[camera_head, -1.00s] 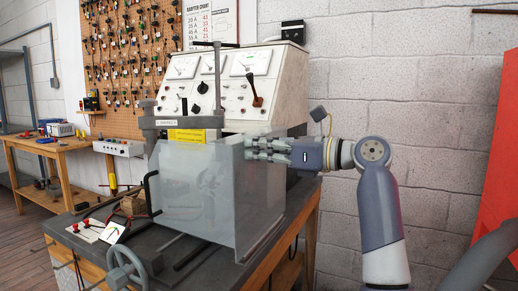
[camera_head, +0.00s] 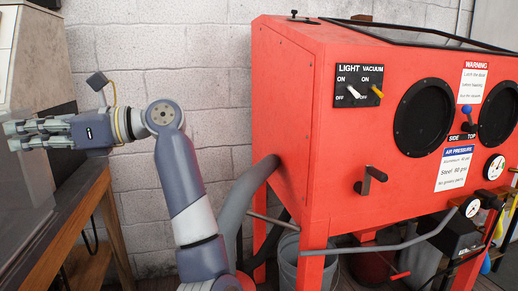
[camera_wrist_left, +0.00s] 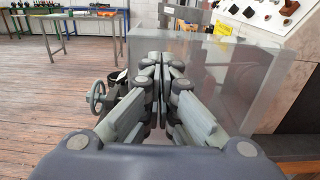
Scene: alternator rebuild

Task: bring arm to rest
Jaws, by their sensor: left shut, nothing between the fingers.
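My left gripper (camera_head: 12,136) is at the left edge of the head view, pointing left, with its arm bent below and to its right. It is beside the grey bench area at the left edge. In the left wrist view, the gripper (camera_wrist_left: 163,62) has its fingers together with nothing between them. A clear guard box (camera_wrist_left: 215,65) stands right in front of the fingertips; I cannot tell whether they touch it. My right gripper is in neither view.
A red blasting cabinet (camera_head: 285,130) fills the right of the head view. A grey bucket (camera_head: 303,262) stands under it. A wooden-edged bench (camera_head: 60,220) is at the left. In the left wrist view, a handwheel (camera_wrist_left: 97,95) is left of the fingers and open wooden floor (camera_wrist_left: 40,120) lies beyond.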

